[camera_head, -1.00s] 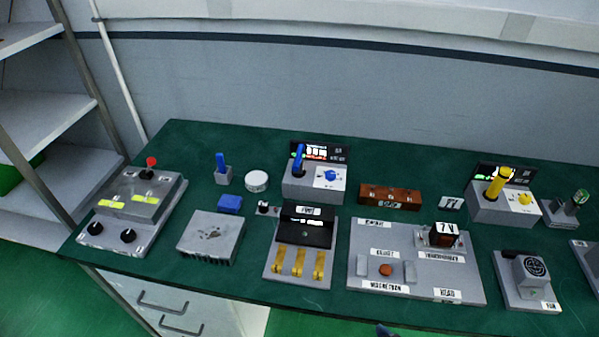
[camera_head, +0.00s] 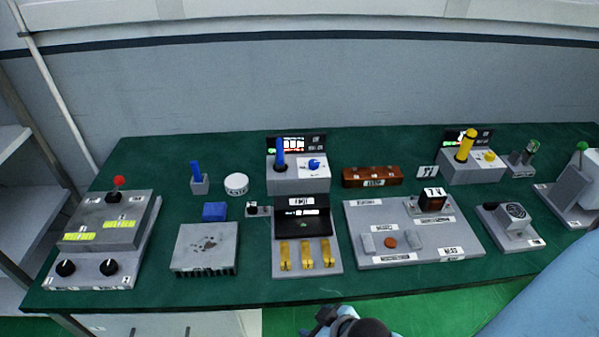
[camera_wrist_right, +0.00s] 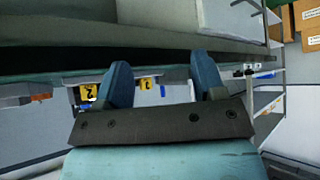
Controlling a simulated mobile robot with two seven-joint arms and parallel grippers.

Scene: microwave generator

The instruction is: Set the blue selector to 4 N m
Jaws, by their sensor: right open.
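The blue selector (camera_head: 314,164) is a small blue knob on the white top plate of a grey box (camera_head: 298,184) at the back middle of the table. A blue-handled tool (camera_head: 280,153) stands upright in the same box, left of the knob. A small dark display (camera_head: 296,145) with lit digits stands behind it; its numbers are too small to read. My right gripper (camera_wrist_right: 160,85) shows in the wrist view with two blue fingers apart and nothing between them. In the head view, part of my arm shows at the bottom middle, well in front of the box. My left gripper is not in view.
A similar box with a yellow tool and yellow knob (camera_head: 489,155) stands at the back right. A brown block (camera_head: 372,177) lies between the boxes. A panel with yellow switches (camera_head: 306,256) sits in front of the blue selector's box. Bare green table (camera_head: 420,284) runs along the front edge.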

